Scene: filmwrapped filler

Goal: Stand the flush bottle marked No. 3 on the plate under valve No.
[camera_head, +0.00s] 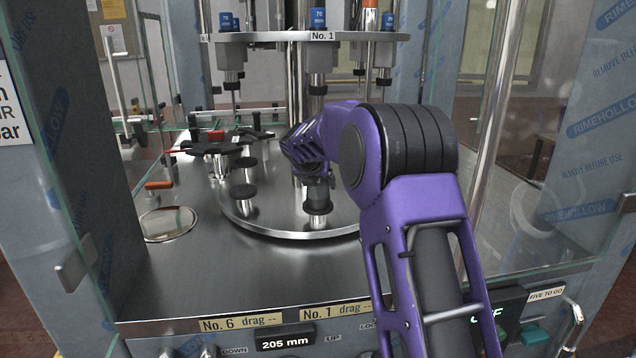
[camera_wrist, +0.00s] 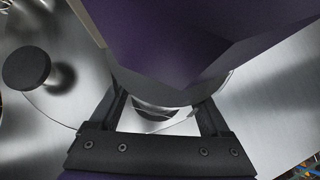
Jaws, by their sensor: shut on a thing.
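My gripper (camera_head: 317,188) points down over the right part of the round steel turntable (camera_head: 285,234), below the sign No. 1 (camera_head: 322,36). In the wrist view its two dark fingers (camera_wrist: 163,112) are apart, with a rounded grey shape (camera_wrist: 155,114) between them. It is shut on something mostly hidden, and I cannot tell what. Small dark round plates on posts (camera_head: 243,191) stand to its left; one shows in the wrist view (camera_wrist: 27,68). Valves (camera_head: 318,82) hang from the steel disc above. I cannot make out a No. 3 mark or a bottle.
A dark star-shaped part (camera_head: 225,142) with red bits lies left of my gripper. Clear panels and steel columns close in both sides. An orange-handled tool (camera_head: 160,185) lies at the left. A display reads 205 mm (camera_head: 285,343).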

